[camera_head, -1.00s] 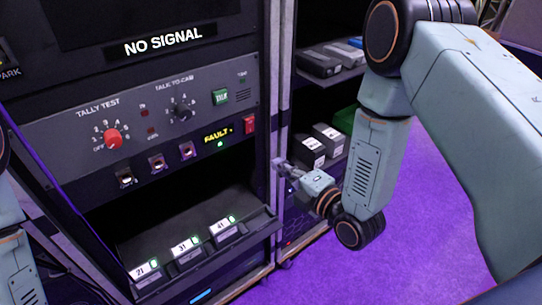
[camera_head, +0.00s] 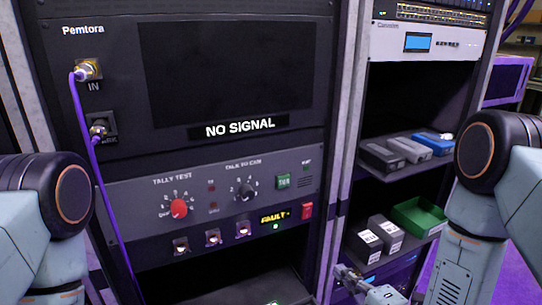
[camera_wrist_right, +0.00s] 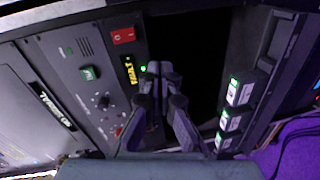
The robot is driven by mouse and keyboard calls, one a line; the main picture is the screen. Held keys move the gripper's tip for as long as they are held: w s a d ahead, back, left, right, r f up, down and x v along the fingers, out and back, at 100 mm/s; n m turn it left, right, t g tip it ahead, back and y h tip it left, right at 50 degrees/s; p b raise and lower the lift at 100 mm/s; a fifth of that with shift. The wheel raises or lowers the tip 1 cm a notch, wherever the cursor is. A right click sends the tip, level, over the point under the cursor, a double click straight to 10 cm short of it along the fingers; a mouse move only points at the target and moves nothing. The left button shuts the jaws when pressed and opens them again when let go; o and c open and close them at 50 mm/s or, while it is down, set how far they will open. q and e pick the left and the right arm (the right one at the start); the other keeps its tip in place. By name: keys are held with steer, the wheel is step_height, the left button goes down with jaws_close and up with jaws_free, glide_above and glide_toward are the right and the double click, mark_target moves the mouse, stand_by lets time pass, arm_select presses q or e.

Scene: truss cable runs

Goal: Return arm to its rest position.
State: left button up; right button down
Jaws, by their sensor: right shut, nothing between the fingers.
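My right gripper (camera_head: 343,274) is low at the right of the head view, in front of the rack's right post and lower shelf. Its fingers are shut with nothing between them. In the right wrist view its fingers (camera_wrist_right: 161,70) point toward the control panel and the dark opening, with no visible contact. My right arm (camera_head: 470,215) comes down along the right edge of the head view. My left arm (camera_head: 48,210) shows at the left edge; its gripper is out of view.
The control panel (camera_head: 222,200) has knobs, switches and a lit FAULT label below a NO SIGNAL screen (camera_head: 228,62). A purple cable (camera_head: 101,200) hangs at left. Shelves hold grey boxes (camera_head: 383,234) and a green bin (camera_head: 418,216). Purple floor (camera_head: 515,280) is open at right.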

steer(key=s+d+f+m+g+h+b, duration=0.25)
steer(key=s+f+m+g, duration=0.55)
steer(key=s+f+m, duration=0.45)
steer(key=s+f+m+g+h+b, duration=0.1)
steer(key=s+f+m+g+b, duration=0.1)
steer(key=s, duration=0.6)
steer(key=s+d+f+m+g+h+b, duration=0.1)
steer(key=s+f+m+g+h+b, duration=0.1)
steer(key=s+f+m+g, duration=0.3)
steer(key=s+f+m, duration=0.1)
steer(key=s+f, duration=0.3)
steer(key=shift+s+d+f, duration=0.2)
steer(key=shift+s+d, duration=0.1)
